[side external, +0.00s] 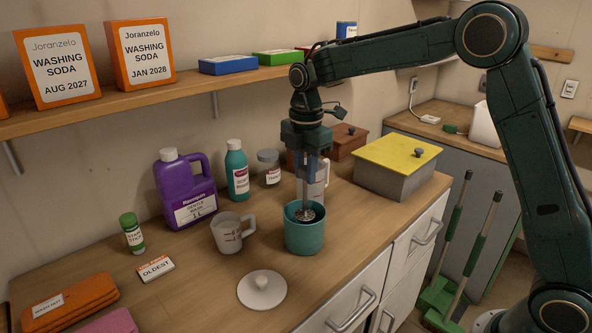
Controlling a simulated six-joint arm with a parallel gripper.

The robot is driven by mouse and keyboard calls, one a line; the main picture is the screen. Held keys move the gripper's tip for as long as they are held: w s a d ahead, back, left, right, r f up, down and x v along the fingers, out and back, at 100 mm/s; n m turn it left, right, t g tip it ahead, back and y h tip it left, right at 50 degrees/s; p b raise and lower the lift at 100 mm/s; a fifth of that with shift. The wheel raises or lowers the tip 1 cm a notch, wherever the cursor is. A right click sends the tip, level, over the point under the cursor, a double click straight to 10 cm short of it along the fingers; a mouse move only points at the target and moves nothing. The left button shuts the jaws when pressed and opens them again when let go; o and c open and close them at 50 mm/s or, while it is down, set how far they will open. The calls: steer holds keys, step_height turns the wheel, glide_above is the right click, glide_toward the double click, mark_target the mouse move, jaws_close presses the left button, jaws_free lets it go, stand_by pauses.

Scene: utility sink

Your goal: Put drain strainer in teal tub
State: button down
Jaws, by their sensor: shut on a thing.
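The teal tub (304,238) stands upright on the wooden counter near its front edge. My gripper (306,203) points straight down over the tub's mouth. It is shut on the drain strainer (308,214), a dark metallic piece with a perforated look. The strainer is at the tub's opening, within the rim as seen from here. Its lower part is hidden by the tub wall, so I cannot tell whether it touches the bottom.
A measuring jug (229,233) stands left of the tub, and a round white lid (262,290) lies in front. Another jug (318,180) is close behind my gripper. A grey box with a yellow lid (398,167) is at right. A purple jug (186,190) stands at left.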

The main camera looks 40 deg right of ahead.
glide_above(305, 214)
steer(key=shift+w+d+f, duration=0.1)
steer(key=shift+f, duration=1.5)
steer(key=shift+w+d+f, duration=0.1)
steer(key=shift+f, duration=1.6)
steer(key=c, duration=1.2)
jaws_free()
step_height(305, 214, up, 11)
steer(key=shift+r, duration=0.65)
